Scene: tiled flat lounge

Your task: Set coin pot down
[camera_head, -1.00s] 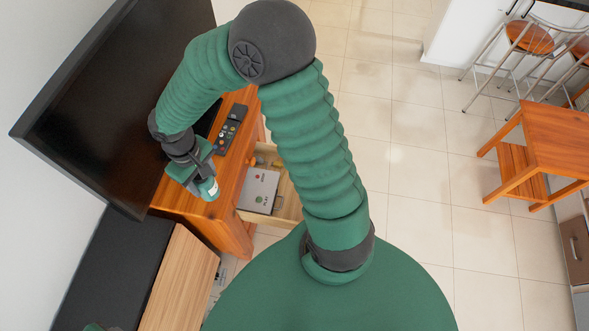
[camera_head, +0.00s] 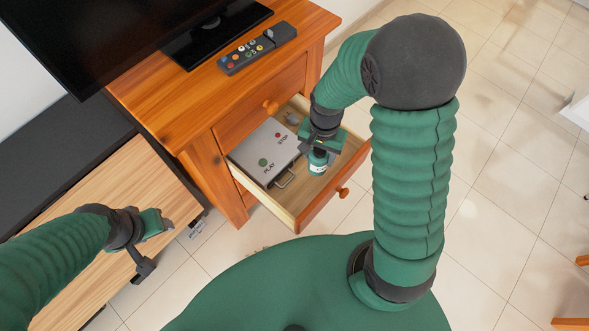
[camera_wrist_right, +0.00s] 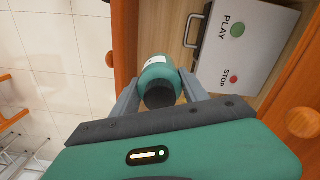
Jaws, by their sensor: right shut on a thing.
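The coin pot is a small teal jar (camera_head: 317,160) with a pale label and a dark cap (camera_wrist_right: 160,95). My right gripper (camera_head: 318,150) is shut on it, with a finger on either side in the right wrist view. The pot is over the front right part of the open wooden drawer (camera_head: 318,208), beside the grey box. I cannot tell if it touches the drawer floor. My left gripper (camera_head: 158,238) is at the lower left of the head view, away from the drawer; its finger gap is unclear.
A grey box (camera_head: 262,148) marked PLAY and STOP, with a metal handle, fills the drawer's left part. A small grey thing (camera_head: 292,118) lies at the drawer's back. A remote-like panel (camera_head: 256,50) and a television (camera_head: 90,35) stand on the orange cabinet (camera_head: 150,105).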

